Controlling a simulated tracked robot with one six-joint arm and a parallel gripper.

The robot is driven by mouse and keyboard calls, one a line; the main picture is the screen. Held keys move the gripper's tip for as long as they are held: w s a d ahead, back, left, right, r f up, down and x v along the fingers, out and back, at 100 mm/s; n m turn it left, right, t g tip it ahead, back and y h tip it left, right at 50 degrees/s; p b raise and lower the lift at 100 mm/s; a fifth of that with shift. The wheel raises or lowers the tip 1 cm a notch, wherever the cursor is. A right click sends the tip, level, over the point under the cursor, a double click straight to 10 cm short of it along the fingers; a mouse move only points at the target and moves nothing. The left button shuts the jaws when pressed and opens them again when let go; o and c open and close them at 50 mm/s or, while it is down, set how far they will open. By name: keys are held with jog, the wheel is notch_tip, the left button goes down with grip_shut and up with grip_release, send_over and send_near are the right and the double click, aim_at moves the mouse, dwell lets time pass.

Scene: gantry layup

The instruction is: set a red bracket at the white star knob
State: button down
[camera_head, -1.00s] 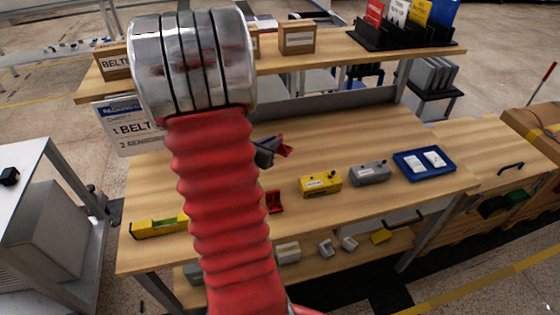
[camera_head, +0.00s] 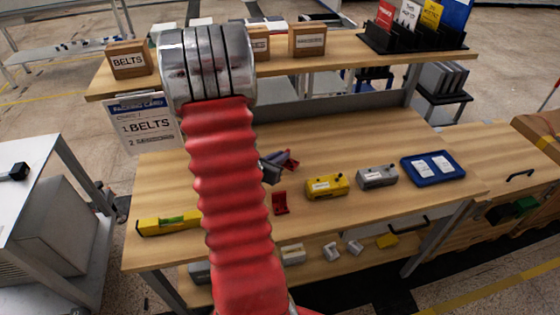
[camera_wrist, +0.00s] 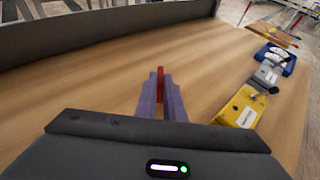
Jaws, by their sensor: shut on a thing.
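My gripper (camera_head: 279,165) is shut on a red bracket (camera_head: 290,158) and holds it over the wooden bench (camera_head: 370,140). In the wrist view the two fingers (camera_wrist: 161,98) are close together, with a narrow red part of the bracket (camera_wrist: 160,76) showing between their tips. A second red bracket (camera_head: 280,203) lies on the bench just in front of the gripper. I cannot make out a white star knob in either view. My red arm hides part of the bench.
A yellow box (camera_head: 327,187), a grey box (camera_head: 377,176) and a blue tray (camera_head: 433,168) with white cards stand to the right. A yellow level (camera_head: 168,222) lies at the left front. A raised shelf (camera_head: 350,50) runs along the back. The bench's right middle is clear.

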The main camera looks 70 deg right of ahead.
jog(key=shift+f, duration=0.9)
jog(key=c, duration=1.9)
grip_release()
jog(key=shift+f, duration=0.1)
jog(key=shift+o, duration=0.2)
jog(key=shift+w+a+r, duration=0.15)
jog(key=shift+a+r, duration=0.15)
jog(key=shift+a, duration=0.1)
jog(key=shift+v, duration=3.3)
